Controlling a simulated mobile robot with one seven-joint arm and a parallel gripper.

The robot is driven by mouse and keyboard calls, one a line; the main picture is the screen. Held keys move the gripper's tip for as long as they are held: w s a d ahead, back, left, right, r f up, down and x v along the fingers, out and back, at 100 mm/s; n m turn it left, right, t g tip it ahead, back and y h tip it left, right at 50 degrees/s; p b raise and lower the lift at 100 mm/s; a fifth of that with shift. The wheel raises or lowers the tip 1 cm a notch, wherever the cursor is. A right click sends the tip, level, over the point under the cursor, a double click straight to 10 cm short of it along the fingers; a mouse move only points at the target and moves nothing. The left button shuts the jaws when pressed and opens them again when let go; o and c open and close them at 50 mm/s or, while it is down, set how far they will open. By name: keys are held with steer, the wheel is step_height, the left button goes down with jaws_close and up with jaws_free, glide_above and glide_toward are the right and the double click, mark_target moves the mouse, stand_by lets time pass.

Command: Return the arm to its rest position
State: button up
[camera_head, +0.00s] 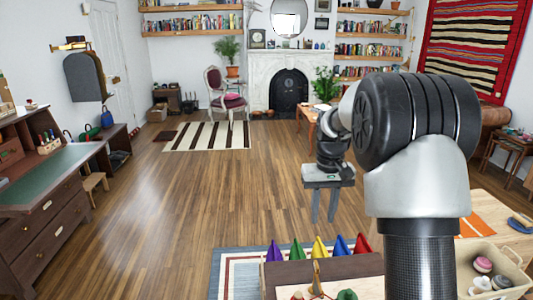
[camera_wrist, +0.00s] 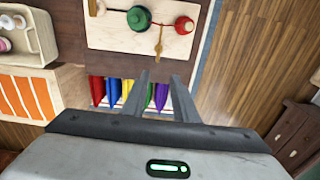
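My gripper (camera_head: 324,213) hangs over the open floor in the head view, with its two fingers pointing down. The fingers are apart, with nothing between them, and the wrist view also shows the empty gap of my gripper (camera_wrist: 160,84). The gripper is beyond the small table at the bottom of the head view and touches nothing that I can see. My arm bends in a large black and pale grey joint at the right of the head view and hides part of the room behind it.
A wooden board (camera_wrist: 103,32) with a green item (camera_wrist: 139,18) and a red one (camera_wrist: 184,25) lies near several coloured pointed pieces (camera_wrist: 129,90). A beige bin (camera_wrist: 38,42) and an orange striped mat (camera_wrist: 20,97) are beside it. Wooden floor (camera_head: 190,215) is clear at left.

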steer(key=s+a+r+t+p, duration=0.2)
steer(key=s+r, duration=0.6)
steer(key=s+a+r+t+p, duration=0.1)
steer(key=s+a+r+p, duration=0.15)
steer(key=s+r, duration=0.6)
steer(key=s+a+r+t+p, duration=0.1)
steer(key=s+a+t, duration=0.1)
steer(key=s, duration=1)
steer(key=shift+s+a, duration=0.3)
steer(key=shift+s, duration=0.1)
